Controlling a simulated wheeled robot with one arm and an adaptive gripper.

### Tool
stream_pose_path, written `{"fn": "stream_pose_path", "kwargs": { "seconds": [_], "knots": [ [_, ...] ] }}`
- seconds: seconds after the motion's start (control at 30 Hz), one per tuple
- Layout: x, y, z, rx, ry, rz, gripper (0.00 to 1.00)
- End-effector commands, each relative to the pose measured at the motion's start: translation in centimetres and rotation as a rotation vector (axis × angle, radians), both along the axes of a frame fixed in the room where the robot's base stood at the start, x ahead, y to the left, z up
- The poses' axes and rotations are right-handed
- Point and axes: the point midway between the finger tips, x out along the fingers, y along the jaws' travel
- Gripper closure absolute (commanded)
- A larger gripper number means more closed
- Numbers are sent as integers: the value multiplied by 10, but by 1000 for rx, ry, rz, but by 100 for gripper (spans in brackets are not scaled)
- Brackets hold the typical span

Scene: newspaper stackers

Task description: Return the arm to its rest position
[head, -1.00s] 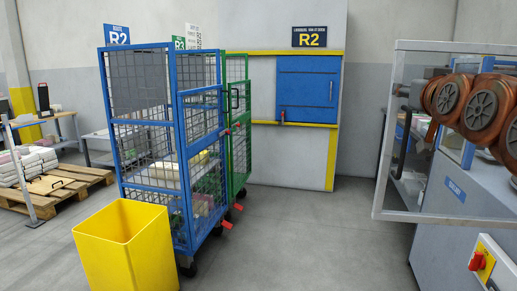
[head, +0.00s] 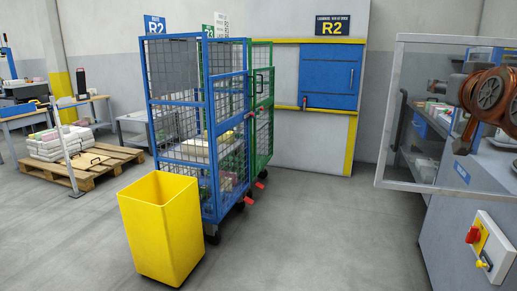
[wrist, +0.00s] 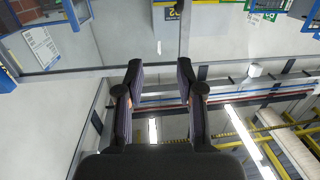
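My gripper (wrist: 160,82) shows in the wrist view with its two dark fingers apart and nothing between them. It is in free air. Behind it the wrist view shows pale walls, ceiling lights and beams, tilted and upside down.
A yellow bin (head: 160,228) stands in front of a blue mesh cart (head: 212,130) and a green cart (head: 263,110). The floor (head: 320,235) between is clear.

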Motion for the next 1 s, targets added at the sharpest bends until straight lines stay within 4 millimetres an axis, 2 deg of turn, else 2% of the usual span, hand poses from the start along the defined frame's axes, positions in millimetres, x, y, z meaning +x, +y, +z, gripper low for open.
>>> {"fn": "stream_pose_path", "kwargs": {
  "seconds": [0.27,0.57,0.77,0.87,1.0],
  "knots": [
    [6,32,-16,25,117,57,63],
    [-4,74,-54,67,342,122,63],
    [-34,115,-94,106,595,178,63],
    [-57,132,-111,123,723,197,63],
    [-98,153,-132,143,906,219,63]
  ]
}}
